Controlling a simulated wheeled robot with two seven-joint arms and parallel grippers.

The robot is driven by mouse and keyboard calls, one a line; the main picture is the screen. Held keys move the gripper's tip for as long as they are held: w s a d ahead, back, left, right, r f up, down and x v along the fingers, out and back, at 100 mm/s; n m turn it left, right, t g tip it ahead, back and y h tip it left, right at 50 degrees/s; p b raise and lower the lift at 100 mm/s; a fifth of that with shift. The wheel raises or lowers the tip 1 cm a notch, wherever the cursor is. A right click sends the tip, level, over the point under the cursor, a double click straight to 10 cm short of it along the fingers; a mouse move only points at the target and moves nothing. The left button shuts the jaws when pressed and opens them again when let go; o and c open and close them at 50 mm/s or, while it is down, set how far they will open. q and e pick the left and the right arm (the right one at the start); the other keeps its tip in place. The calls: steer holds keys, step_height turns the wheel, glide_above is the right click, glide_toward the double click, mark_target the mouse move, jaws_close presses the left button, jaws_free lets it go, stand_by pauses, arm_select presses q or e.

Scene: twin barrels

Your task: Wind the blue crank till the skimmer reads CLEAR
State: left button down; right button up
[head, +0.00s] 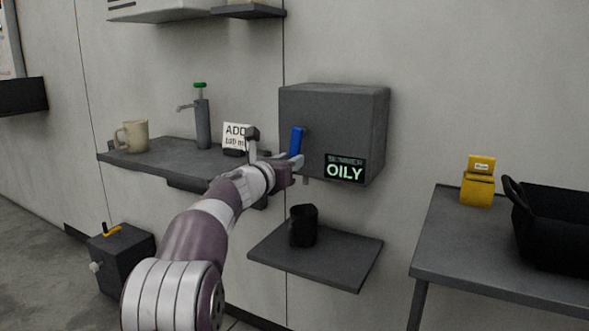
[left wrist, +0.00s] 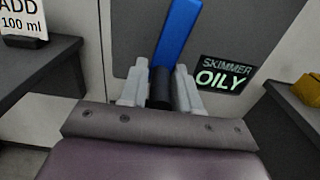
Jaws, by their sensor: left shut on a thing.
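The skimmer is a dark grey box (head: 335,115) on the wall. Its display (head: 344,169) reads OILY in green, and the left wrist view shows SKIMMER OILY on it (left wrist: 222,75). The blue crank (head: 297,140) is on the box's front, its arm pointing up; it also shows in the left wrist view (left wrist: 178,35). My left gripper (head: 292,162) is at the crank's lower end. In the left wrist view its fingers (left wrist: 160,88) are shut on the crank's dark handle (left wrist: 160,90). My right gripper is not in view.
A black cup (head: 303,226) stands on a low shelf (head: 340,262) below the box. A left shelf (head: 180,160) holds a beige mug (head: 132,136), a pump tap (head: 202,122) and an ADD 100 ml sign (head: 236,136). A right table (head: 450,255) holds a yellow object (head: 478,185) and black bin (head: 555,230).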

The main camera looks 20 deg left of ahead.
arm_select(q)
steer(key=shift+a+r+m, duration=0.5)
steer(key=shift+a+m, duration=0.15)
steer(key=shift+m, duration=0.15)
steer(key=shift+r, duration=0.15)
steer(key=c, duration=1)
jaws_free()
steer(key=shift+f, duration=0.25)
steer(key=shift+b, duration=0.3)
steer(key=s, duration=0.8)
steer(key=s+a, duration=0.1)
steer(key=s, duration=0.3)
steer(key=shift+s, duration=0.3)
